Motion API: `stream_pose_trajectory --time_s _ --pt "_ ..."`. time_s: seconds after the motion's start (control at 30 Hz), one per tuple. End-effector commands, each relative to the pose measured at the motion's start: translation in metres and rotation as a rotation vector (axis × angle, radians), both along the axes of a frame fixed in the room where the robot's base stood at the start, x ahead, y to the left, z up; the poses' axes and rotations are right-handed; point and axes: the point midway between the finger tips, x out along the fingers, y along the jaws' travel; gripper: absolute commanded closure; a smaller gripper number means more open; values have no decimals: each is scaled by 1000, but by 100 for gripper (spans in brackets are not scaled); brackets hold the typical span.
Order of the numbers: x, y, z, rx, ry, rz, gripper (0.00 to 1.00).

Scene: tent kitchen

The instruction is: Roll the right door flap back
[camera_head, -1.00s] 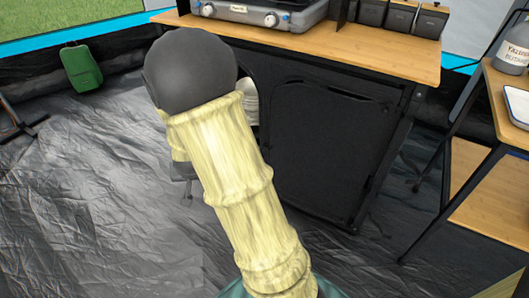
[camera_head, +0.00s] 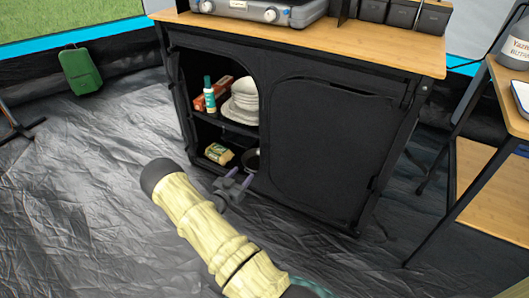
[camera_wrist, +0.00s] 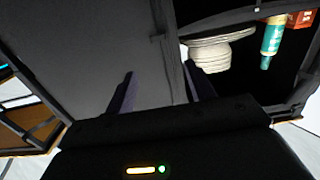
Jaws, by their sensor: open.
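The right door flap (camera_head: 325,145) is a black fabric panel that hangs down over the right half of the black cupboard. It looks closed, and what lies behind it is hidden. My gripper (camera_head: 237,182) is low in front of the cupboard, near the flap's lower left edge and the middle post. It is open with nothing between its fingers. In the wrist view, which looks upside down, the flap shows as a dark grey panel (camera_wrist: 80,55) on the left. My gripper's two fingers (camera_wrist: 160,85) stand apart before the panel and its edge strip.
The cupboard's left compartment is open, with stacked bowls (camera_head: 241,103), a green bottle (camera_head: 209,94), a red box (camera_head: 222,85) and a yellow packet (camera_head: 218,153). A stove (camera_head: 260,10) stands on the wooden top (camera_head: 330,38). A side table (camera_head: 500,120) stands at the right.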

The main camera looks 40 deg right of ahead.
Motion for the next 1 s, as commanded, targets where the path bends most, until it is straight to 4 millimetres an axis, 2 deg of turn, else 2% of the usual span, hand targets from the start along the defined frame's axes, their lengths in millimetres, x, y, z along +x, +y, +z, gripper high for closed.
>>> stream_pose_trajectory --time_s 0.4,0.57,0.67,1.0 --pt "-3 -3 -2 -31 -11 -11 45" --pt "0 -11 -3 -30 -11 -12 45" --pt "5 -22 -4 -30 -13 -13 45" --pt "27 -77 -6 -29 -13 -13 45"
